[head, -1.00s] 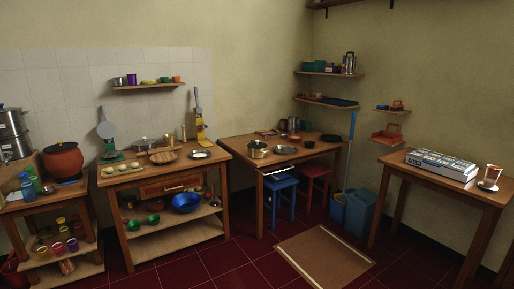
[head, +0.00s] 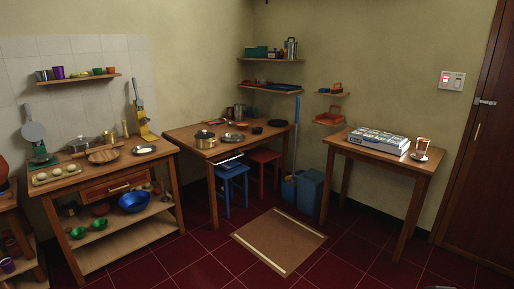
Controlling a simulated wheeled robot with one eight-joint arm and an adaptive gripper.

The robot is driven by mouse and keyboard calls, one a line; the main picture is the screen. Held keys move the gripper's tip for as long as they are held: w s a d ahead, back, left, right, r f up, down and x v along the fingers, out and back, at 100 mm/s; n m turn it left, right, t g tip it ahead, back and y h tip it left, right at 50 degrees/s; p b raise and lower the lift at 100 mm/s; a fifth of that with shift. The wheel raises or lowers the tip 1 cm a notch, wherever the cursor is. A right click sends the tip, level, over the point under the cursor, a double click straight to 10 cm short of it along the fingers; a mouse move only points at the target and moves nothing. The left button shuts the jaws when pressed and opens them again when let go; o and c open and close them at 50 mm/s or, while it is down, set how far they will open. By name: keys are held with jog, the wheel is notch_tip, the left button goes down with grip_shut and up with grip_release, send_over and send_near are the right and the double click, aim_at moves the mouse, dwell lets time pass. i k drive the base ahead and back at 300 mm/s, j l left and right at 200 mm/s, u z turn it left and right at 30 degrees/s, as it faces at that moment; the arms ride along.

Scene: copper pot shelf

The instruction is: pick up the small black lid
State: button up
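A small flat black round thing (head: 278,123) lies at the right rear of the middle wooden table (head: 187,132). It may be the small black lid, but it is too small to tell. Another small dark round thing (head: 257,130) sits just left of it, also hard to make out. A brassy pot (head: 205,140) stands at the table's left front, with a shallow metal dish (head: 233,138) farther back on the right.
Blue (head: 231,187) and red (head: 264,168) stools stand under the middle table. A board or mat (head: 279,240) lies on the red tiled floor before it.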

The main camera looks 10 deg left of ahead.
aim_at(204, 134)
jog(key=i+j, duration=0.15)
jog(key=j, duration=0.2)
jog(key=i+j+z, duration=0.1)
jog(key=j, duration=0.3)
jog(key=i+j, duration=0.2)
jog(key=j, duration=0.15)
jog(key=i+j+z, duration=0.1)
jog(key=j, duration=0.25)
jog(key=i+j, duration=0.15)
jog(key=j, duration=0.25)
jog(key=i+j+z, duration=0.1)
jog(key=j, duration=0.3)
jog(key=i+j+z, duration=0.1)
jog(key=j, duration=0.45)
jog(key=i+j+z, duration=0.15)
jog(key=j, duration=0.45)
jog(key=i+j+z, duration=0.1)
jog(key=i+j, duration=0.15)
jog(key=j, duration=0.35)
jog(key=i+j+z, duration=0.1)
jog(key=j, duration=0.5)
jog(key=i+j+z, duration=0.1)
jog(key=j, duration=0.5)
jog(key=i+j+z, duration=0.1)
jog(key=j, duration=0.5)
jog(key=i+j, duration=0.15)
jog(key=j, duration=0.5)
jog(key=i+j+z, duration=0.15)
jog(key=j, duration=0.5)
